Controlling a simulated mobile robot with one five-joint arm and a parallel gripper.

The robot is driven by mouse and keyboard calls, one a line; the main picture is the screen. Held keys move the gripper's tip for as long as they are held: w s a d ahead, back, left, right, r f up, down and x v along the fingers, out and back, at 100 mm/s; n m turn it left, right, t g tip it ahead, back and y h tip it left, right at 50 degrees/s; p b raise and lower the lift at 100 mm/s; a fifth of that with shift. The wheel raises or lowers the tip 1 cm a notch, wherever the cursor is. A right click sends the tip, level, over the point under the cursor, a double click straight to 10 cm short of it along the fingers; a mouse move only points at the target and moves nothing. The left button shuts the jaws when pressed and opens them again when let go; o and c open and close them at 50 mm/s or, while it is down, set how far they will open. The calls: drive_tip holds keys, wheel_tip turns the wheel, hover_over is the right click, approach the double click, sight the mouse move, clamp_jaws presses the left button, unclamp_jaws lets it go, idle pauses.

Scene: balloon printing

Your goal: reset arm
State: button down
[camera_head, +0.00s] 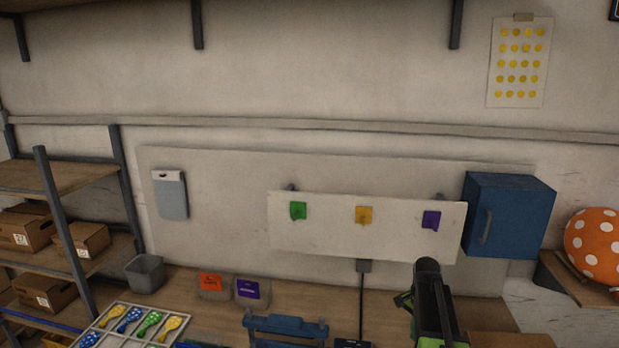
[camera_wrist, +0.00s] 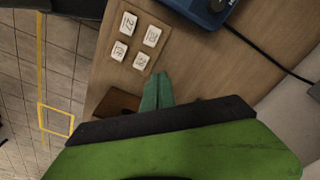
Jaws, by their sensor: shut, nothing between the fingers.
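My gripper (camera_wrist: 158,76) shows in the wrist view as two teal fingers pressed together, with nothing between them. It is over the wooden table (camera_wrist: 255,75), close to several small white numbered tiles (camera_wrist: 128,24) and apart from them. A brown block or panel (camera_wrist: 116,103) lies just left of the fingers, partly hidden by my green and black wrist. In the head view, part of my green and black arm stands at the lower right, in front of the table. I cannot make out the fingertips there.
A blue device (camera_wrist: 207,10) with a black cable sits on the table. A tray (camera_head: 98,326) of patterned balloons and a grey bin (camera_head: 145,273) stand at left. A white board (camera_head: 330,240) with three coloured tags, a blue cabinet (camera_head: 515,215) and a dotted orange balloon (camera_head: 594,245) line the back.

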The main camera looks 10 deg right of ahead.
drive_tip(key=s+a+n, duration=0.4)
drive_tip(key=a+n, duration=0.3)
drive_tip(key=a, duration=0.4)
drive_tip(key=s+a+n, duration=0.4)
drive_tip(key=a+n, duration=0.2)
drive_tip(key=a, duration=0.6)
wheel_tip(320, 180, down, 14)
drive_tip(key=s+a+b, duration=0.1)
drive_tip(key=b, duration=1.2)
drive_tip(key=shift+s+a+b, duration=0.25)
drive_tip(key=shift+a+b, duration=0.1)
drive_tip(key=shift+b, duration=0.05)
drive_tip(key=shift+r, duration=0.1)
